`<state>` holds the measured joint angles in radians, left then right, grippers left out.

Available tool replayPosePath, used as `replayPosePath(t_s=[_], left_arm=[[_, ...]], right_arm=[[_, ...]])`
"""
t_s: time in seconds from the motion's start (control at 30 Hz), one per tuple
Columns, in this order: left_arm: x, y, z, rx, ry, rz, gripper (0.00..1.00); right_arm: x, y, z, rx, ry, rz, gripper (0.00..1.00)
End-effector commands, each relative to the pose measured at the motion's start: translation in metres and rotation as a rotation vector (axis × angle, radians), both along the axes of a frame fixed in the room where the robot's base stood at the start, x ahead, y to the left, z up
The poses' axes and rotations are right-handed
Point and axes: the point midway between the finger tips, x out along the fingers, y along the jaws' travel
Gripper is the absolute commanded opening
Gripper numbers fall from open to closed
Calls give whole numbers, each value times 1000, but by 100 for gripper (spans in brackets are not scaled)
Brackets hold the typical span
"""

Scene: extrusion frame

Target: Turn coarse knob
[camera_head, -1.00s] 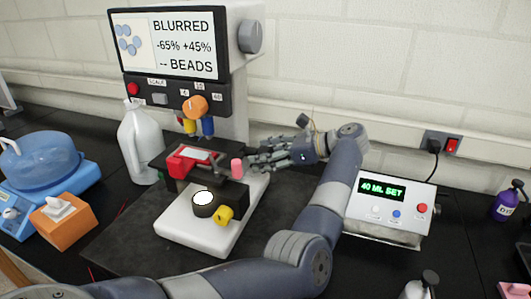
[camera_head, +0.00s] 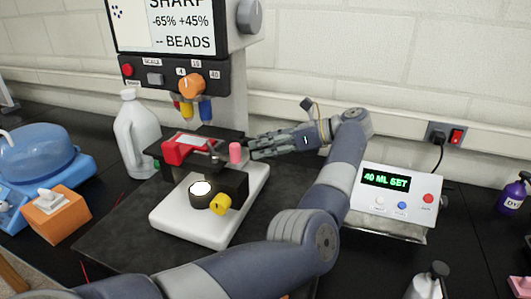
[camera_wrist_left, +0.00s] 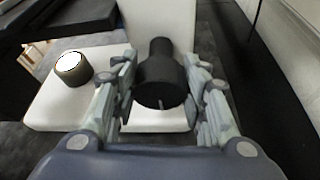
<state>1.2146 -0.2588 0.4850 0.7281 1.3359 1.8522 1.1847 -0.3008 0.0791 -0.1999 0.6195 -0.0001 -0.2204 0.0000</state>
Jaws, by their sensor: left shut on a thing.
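The microscope's white base (camera_head: 190,230) stands on a dark mat, with a black stage carrying a red holder (camera_head: 178,151). In the left wrist view a black cylindrical knob (camera_wrist_left: 160,75), which I take as the coarse knob, sticks out at the microscope's side; a pale line marks its near end. My left gripper (camera_wrist_left: 160,90) has one finger on each side of this knob and is shut on it. In the head view the left gripper (camera_head: 258,150) is at the right side of the stage, and the knob cannot be made out there. The screen (camera_head: 165,22) reads SHARP, -65% +45%, -- BEADS.
A pink cylinder (camera_head: 235,152) stands close to my left fingers. A yellow knob (camera_head: 220,205) is at the front. A white jug (camera_head: 135,135) and an orange box (camera_head: 57,213) are on the left. A box reading 40 ML SET (camera_head: 390,198) stands right of my arm.

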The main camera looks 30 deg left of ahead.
Motion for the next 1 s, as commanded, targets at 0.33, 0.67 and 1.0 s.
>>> replayPosePath(t_s=[0.33, 0.67, 1.0], left_arm=[[0, 0, 0, -4, 16, 0, 17], [0, 0, 0, -4, 14, -1, 61], [0, 0, 27, -5, 10, -1, 61]], right_arm=[[0, -2, -2, -2, 0, 1, 40], [1, -2, -2, -2, -1, 1, 40], [2, -1, -2, -2, -2, 1, 40]])
